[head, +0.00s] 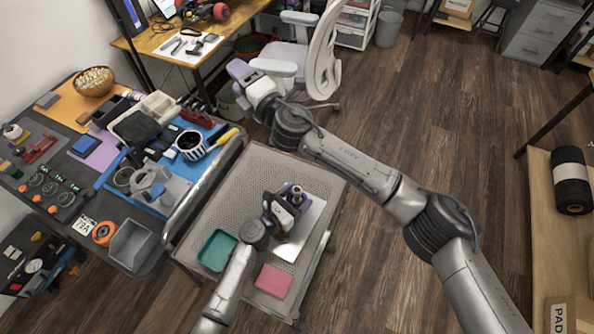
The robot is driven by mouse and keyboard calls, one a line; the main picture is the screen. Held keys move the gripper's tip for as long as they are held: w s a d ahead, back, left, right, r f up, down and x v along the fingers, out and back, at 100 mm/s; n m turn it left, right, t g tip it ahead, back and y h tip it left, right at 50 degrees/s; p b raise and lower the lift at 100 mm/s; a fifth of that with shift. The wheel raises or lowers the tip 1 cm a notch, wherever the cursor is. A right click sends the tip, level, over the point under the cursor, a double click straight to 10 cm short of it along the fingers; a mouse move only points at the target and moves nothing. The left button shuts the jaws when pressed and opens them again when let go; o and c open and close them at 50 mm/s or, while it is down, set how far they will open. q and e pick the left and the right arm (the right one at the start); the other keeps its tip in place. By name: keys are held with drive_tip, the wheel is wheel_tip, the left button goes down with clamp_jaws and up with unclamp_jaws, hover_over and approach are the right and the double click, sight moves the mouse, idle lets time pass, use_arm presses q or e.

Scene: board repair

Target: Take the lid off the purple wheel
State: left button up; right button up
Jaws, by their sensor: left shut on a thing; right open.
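A small purple object (293,190), seemingly the purple wheel, stands over the perforated metal cart. My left gripper (285,206) is shut at it, and the dark gripper body hides much of it. I cannot make out the edge between lid and wheel, or which part the fingers hold. My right gripper (239,69) is open, far from the purple object, out past the cart's far edge near the office chair. Its fingers are small and hard to make out.
The cart (258,172) bears a white sheet (301,240), a teal tray (217,250) and a pink block (273,281). A crowded workbench (150,262) is on the left. An office chair (322,60) stands behind.

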drive_tip(key=w+d+f+m+t+h, duration=0.2)
drive_tip(key=w+d+f+m+h, duration=0.15)
drive_tip(key=m+h, duration=0.45)
drive_tip(key=m+g+h, duration=0.6)
drive_tip(key=m+g, duration=1)
drive_tip(key=m, duration=0.9)
hover_over(297, 191)
drive_tip(key=f, duration=1.6)
drive_tip(key=shift+w, duration=0.2)
drive_tip(key=shift+s+f, duration=0.15)
drive_tip(key=shift+f, duration=3.8)
